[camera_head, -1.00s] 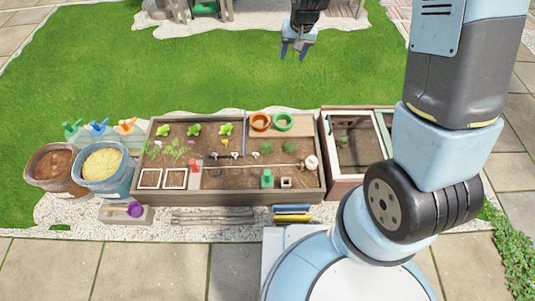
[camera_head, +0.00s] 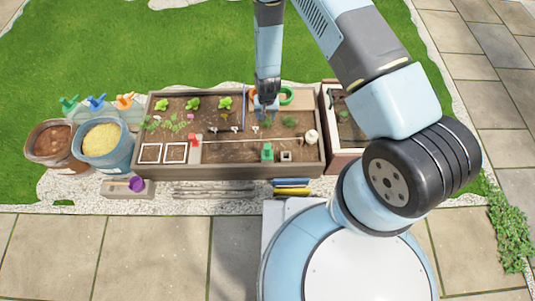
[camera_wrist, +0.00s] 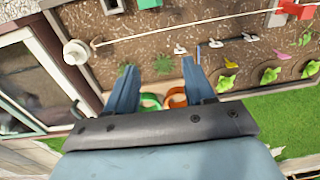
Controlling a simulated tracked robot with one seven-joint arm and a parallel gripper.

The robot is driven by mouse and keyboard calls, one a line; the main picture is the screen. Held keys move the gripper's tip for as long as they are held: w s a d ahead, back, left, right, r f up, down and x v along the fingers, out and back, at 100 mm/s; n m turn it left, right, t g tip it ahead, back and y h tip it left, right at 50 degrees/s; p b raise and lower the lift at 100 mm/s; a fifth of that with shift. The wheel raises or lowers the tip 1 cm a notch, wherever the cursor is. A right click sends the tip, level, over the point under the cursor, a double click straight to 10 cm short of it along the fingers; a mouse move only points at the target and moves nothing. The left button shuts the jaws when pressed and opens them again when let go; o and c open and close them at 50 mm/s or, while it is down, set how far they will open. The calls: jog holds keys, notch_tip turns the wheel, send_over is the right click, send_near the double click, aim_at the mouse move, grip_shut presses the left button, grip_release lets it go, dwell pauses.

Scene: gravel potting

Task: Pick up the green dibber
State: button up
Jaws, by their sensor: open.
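A green upright piece (camera_head: 267,152), which looks like the green dibber, stands in the soil near the front of the planting bed. Its edge also shows at the top of the wrist view (camera_wrist: 150,3). My gripper (camera_head: 266,107) is over the back part of the bed, behind the green piece and apart from it. The green piece's lower part is hard to make out.
A taut string runs from a white spool (camera_head: 311,137) to a red peg (camera_head: 195,139). A small square pot (camera_head: 286,156) stands right of the green piece. Green ring (camera_wrist: 151,101) and orange ring (camera_wrist: 177,101) lie behind. Leafy plants and labels stand nearby.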

send_over(267, 145)
notch_tip(267, 145, down, 9)
jog(key=shift+r, duration=0.15)
notch_tip(267, 145, down, 8)
jog(key=shift+s+f, duration=0.1)
jog(key=shift+f, duration=0.15)
jog(key=shift+s+f, duration=0.2)
jog(key=shift+f, duration=2.4)
jog(key=shift+c, duration=0.2)
jog(key=c, duration=0.8)
